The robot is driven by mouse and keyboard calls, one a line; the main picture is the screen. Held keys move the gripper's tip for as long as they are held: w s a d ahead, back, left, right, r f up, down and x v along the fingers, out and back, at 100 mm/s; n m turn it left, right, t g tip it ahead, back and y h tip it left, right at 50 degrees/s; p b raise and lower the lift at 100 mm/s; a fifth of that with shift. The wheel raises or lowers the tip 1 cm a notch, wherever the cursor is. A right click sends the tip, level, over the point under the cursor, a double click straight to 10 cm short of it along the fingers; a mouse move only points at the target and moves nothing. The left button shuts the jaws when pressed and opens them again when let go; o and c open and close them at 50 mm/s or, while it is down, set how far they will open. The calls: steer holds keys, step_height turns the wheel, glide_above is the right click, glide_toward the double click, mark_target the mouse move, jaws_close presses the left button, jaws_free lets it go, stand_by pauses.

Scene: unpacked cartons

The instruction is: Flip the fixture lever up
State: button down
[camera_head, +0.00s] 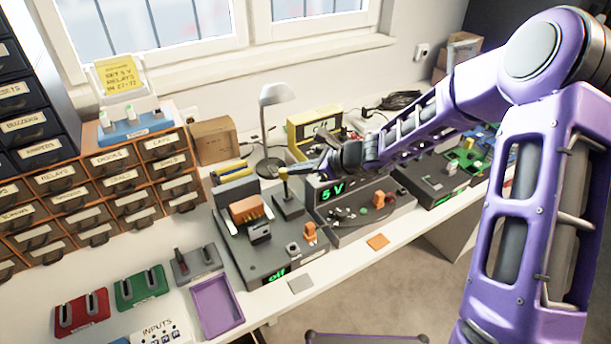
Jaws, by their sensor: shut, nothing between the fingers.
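The fixture (263,247) is a grey box on the bench, with an orange ribbed part and a green "off" readout at its front. What looks like its lever (286,190) is a dark upright piece with a yellow top, rising from a dark block at the fixture's right rear. My gripper (300,170) is shut and empty. It comes in from the right, with its tips beside the lever's yellow top. I cannot tell whether they touch it. The lever's exact tilt is hard to judge at this size.
A grey unit (352,212) with a "5 V" readout stands right of the fixture. A lamp (272,130) and yellow device (311,128) are behind. A purple tray (216,306) lies front left. Orange drawers (104,189) line the left. Small pads lie along the front edge.

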steer(key=shift+w+a, duration=0.5)
steer(key=shift+w, duration=0.25)
steer(key=shift+w+a, duration=0.45)
steer(key=shift+w, duration=0.25)
steer(key=shift+a+r, duration=0.1)
steer(key=shift+r, duration=0.05)
